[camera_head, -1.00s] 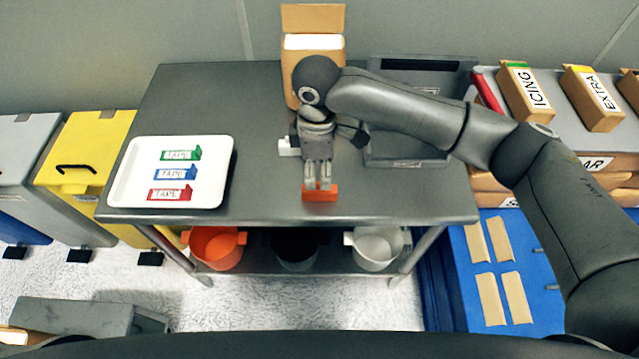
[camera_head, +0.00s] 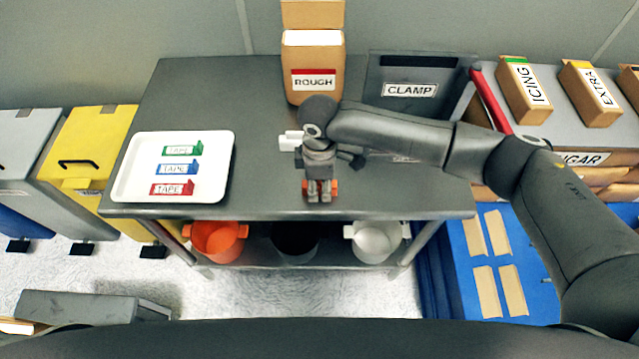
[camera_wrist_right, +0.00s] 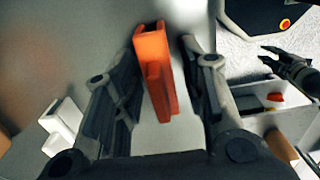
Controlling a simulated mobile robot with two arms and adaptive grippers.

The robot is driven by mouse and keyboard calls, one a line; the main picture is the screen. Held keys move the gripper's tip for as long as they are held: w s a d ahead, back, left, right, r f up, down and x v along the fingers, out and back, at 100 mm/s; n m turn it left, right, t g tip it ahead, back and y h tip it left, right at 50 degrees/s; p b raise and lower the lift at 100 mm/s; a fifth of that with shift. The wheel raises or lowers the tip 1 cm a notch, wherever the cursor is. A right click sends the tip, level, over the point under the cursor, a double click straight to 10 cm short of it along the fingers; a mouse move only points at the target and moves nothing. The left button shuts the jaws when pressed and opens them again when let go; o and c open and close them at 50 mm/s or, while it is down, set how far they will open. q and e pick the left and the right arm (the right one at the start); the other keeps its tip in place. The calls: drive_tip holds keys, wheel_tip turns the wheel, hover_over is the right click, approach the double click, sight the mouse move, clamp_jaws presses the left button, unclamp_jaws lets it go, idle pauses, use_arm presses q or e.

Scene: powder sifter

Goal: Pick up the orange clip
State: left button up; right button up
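The orange clip (camera_head: 334,187) lies on the grey metal table near its front edge, partly hidden by my right gripper (camera_head: 319,197). In the right wrist view the orange clip (camera_wrist_right: 156,75) lies between the two fingers of my right gripper (camera_wrist_right: 160,50), with gaps at its sides. That gripper is open, pointing down, low over the clip. A white clip (camera_head: 290,141) lies behind and to the left of it, also in the wrist view (camera_wrist_right: 62,122). My left gripper (camera_wrist_right: 266,55) shows small at the wrist view's right, fingers apart and empty; the head view does not show it.
A white tray (camera_head: 122,190) with green, blue and red tape clips is at the left. A ROUGH box (camera_head: 316,62) and a grey CLAMP bin (camera_head: 410,72) stand at the back. Bare table (camera_head: 262,190) lies between tray and gripper.

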drive_tip(key=c, duration=0.6)
drive_tip(key=shift+r, duration=0.15)
